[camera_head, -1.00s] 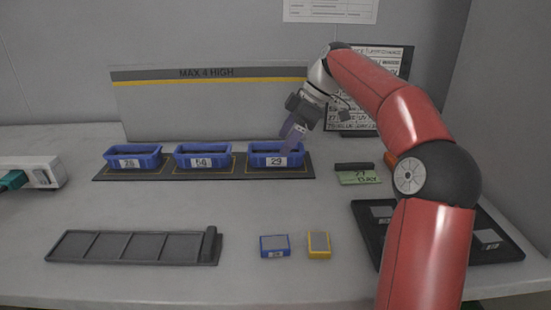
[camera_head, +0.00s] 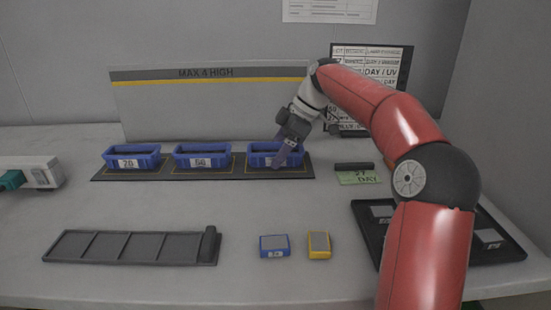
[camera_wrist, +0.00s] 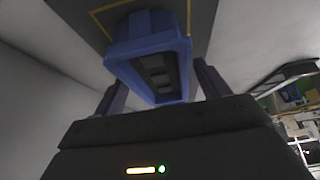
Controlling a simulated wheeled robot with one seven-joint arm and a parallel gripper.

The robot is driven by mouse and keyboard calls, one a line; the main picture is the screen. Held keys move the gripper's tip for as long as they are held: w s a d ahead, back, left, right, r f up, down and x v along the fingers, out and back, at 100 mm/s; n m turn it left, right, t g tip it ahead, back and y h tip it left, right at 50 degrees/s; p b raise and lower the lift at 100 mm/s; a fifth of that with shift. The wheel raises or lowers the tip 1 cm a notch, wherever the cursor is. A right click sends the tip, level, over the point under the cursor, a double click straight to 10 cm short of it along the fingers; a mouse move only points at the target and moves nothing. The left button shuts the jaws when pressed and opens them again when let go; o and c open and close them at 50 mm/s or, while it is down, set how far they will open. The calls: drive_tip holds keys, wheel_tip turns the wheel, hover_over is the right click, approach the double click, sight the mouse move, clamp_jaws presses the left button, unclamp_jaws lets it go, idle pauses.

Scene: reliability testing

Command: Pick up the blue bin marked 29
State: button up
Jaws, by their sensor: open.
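The blue bin marked 29 (camera_head: 262,150) is the rightmost of a row of blue bins on a dark mat (camera_head: 225,172). Its label is mostly hidden behind my gripper in the head view; an earlier frame shows 29 there. My gripper (camera_head: 280,160) is at the bin's front right, pointing down. In the wrist view the blue bin (camera_wrist: 125,55) lies ahead between the two open fingers (camera_wrist: 160,88), one on either side. Dark items or slots show inside it. I cannot tell whether the fingers touch it.
Bins marked 50 (camera_head: 203,155) and 70 or similar (camera_head: 131,157) stand to the left. A grey panel (camera_head: 210,105) stands behind. In front are a dark divided tray (camera_head: 130,247), a blue block (camera_head: 274,246) and a yellow block (camera_head: 319,245). A black tray (camera_head: 450,255) lies at right.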

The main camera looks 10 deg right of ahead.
drive_tip(key=c, duration=1.1)
